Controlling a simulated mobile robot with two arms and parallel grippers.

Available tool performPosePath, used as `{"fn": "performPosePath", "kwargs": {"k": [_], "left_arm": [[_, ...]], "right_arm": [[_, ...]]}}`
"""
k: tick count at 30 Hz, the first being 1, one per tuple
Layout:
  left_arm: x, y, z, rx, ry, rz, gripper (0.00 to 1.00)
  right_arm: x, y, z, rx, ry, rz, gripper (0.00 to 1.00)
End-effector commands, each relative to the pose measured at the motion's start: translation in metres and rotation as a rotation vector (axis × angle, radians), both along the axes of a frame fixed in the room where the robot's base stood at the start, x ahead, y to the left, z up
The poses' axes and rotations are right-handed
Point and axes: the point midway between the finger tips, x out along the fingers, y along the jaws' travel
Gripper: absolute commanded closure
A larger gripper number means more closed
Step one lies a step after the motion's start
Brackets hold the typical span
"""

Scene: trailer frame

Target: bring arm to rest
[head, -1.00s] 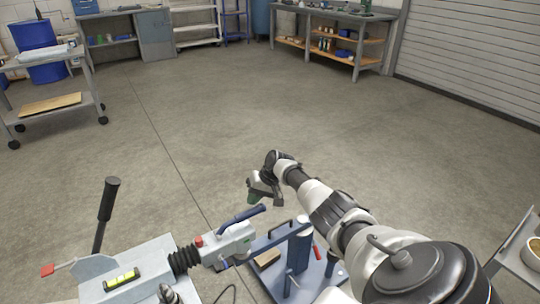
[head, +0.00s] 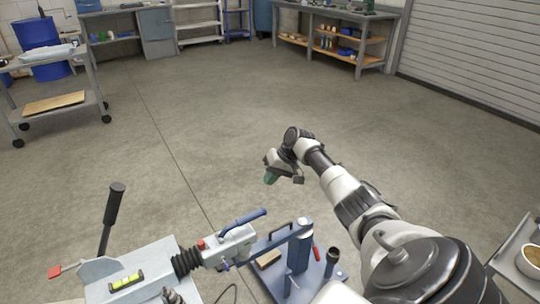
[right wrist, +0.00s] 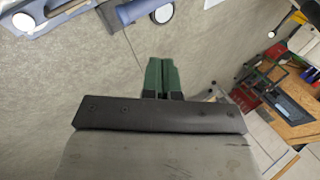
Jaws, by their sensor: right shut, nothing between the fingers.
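My right arm reaches in from the lower right in the head view, and its gripper (head: 270,178) hangs in the air over bare floor, above and beyond the blue stand. In the right wrist view the green fingertips (right wrist: 161,75) lie side by side, shut with nothing between them. My left gripper is not in view.
A grey trailer coupling (head: 228,247) with a blue handle and a black lever (head: 112,205) is at the lower left. A blue stand (head: 300,245) with a post is beside it. A cart (head: 60,90) stands at the left, workbenches behind. The middle floor is clear.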

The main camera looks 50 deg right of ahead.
Motion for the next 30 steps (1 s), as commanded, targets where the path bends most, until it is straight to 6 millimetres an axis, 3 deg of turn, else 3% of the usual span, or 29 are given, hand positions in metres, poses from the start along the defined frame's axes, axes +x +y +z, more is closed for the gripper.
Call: {"fn": "performPosePath", "kwargs": {"k": [17, 20, 23, 26, 30], "left_arm": [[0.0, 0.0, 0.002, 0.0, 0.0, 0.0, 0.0], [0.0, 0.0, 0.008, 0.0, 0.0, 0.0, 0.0], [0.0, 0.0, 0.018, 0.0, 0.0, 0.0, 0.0], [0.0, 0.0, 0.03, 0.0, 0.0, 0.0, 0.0], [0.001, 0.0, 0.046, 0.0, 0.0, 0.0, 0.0]], "right_arm": [[-0.001, 0.002, -0.007, -0.006, 0.006, -0.002, 1.0], [-0.009, 0.009, -0.035, -0.043, 0.039, -0.007, 1.0], [-0.029, 0.022, -0.088, -0.121, 0.091, -0.008, 1.0], [-0.065, 0.04, -0.153, -0.227, 0.148, 0.014, 1.0], [-0.133, 0.072, -0.232, -0.373, 0.204, 0.093, 1.0]]}}
